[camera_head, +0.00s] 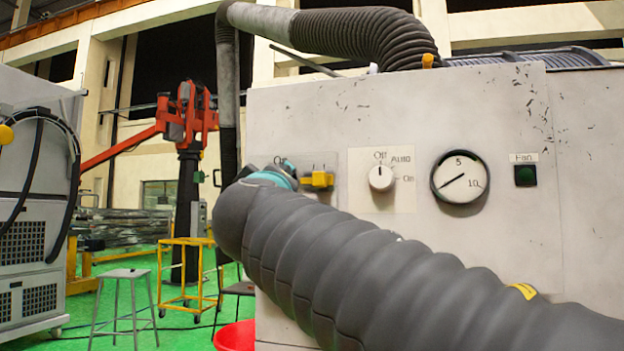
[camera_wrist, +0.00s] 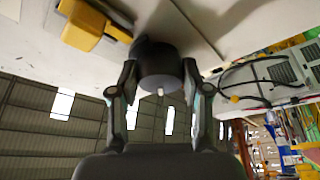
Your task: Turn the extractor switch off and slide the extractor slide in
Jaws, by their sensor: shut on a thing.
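In the wrist view my gripper (camera_wrist: 159,78) is shut on a dark round knob (camera_wrist: 157,56) on the pale panel, with one finger on each side. The knob's pointer is not visible. In the head view my arm and wrist hide this knob, and the label above it is partly covered. A yellow slide block (camera_head: 319,180) sits on a small plate just right of my wrist. It also shows in the wrist view (camera_wrist: 85,27), beside the knob and clear of my fingers. I cannot tell how far in it is.
A white rotary switch (camera_head: 381,178), marked Off, Auto and On, points up towards Off. A gauge (camera_head: 460,176) and a dark green fan button (camera_head: 525,175) are further right. A ribbed hose (camera_head: 360,33) runs above the panel. A red bin (camera_head: 235,337) is below left.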

